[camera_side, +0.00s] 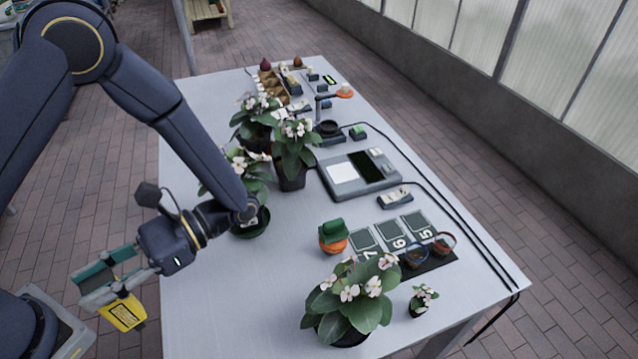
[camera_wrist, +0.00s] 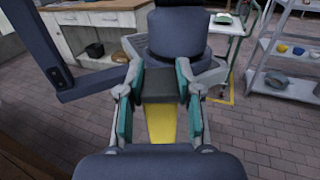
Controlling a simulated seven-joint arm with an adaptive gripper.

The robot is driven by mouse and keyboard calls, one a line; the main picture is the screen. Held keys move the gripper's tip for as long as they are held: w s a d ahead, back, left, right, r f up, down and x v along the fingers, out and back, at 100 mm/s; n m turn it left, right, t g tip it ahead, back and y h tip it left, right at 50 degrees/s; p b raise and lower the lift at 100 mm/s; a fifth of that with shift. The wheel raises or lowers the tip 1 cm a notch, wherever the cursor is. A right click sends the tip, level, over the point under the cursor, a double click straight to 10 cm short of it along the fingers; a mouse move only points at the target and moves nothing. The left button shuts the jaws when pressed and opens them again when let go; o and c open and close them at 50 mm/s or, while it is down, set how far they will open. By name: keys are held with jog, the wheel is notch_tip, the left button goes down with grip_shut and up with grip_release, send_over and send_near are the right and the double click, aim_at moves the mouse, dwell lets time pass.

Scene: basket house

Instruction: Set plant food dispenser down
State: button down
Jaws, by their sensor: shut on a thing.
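My gripper (camera_side: 104,283) is off the left edge of the table, and its fingers are shut on a yellow dispenser (camera_side: 122,313) with a dark label. The dispenser hangs tilted below the fingers, in the air beside the table. In the wrist view, my gripper (camera_wrist: 161,90) has its teal-padded fingers on both sides of a dark block, with the yellow body (camera_wrist: 161,125) of the dispenser showing between them. Part of the dispenser is hidden by the fingers.
The grey table (camera_side: 200,310) has bare room along its left side and near-left corner. Potted flowering plants (camera_side: 352,300) stand at the front and middle. A green and orange container (camera_side: 333,236), a flat scale (camera_side: 358,172) and numbered cards (camera_side: 392,236) are further right.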

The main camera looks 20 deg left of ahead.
jog(key=w+d+r+n+t+h, duration=0.2)
jog(key=w+d+n+h, duration=0.2)
jog(key=d+n+h, duration=0.55)
jog(key=w+d+r+n+t+h, duration=0.25)
jog(key=w+d+n+h, duration=0.35)
jog(key=h, duration=0.6)
jog(key=w+a+r+n+t+h, duration=0.1)
jog(key=w+r+n+t, duration=0.25)
jog(key=w+t, duration=0.3)
jog(key=w+r+n+t+h, duration=0.1)
jog(key=w+r+n+t, duration=0.1)
jog(key=w+n+t, duration=0.35)
jog(key=w+a+r+n+t+h, duration=0.1)
jog(key=w+r+n+t, duration=0.2)
jog(key=w+t, duration=0.55)
notch_tip(320, 180, down, 11)
jog(key=w+g, duration=0.2)
jog(key=w+d+f, duration=0.3)
jog(key=w+f, duration=0.3)
jog(key=w+d+f, duration=0.3)
jog(key=w+f, duration=0.3)
jog(key=shift+w+f, duration=0.15)
jog(key=shift+f, duration=0.2)
jog(key=shift+f+y, duration=0.1)
jog(key=shift+y, duration=0.15)
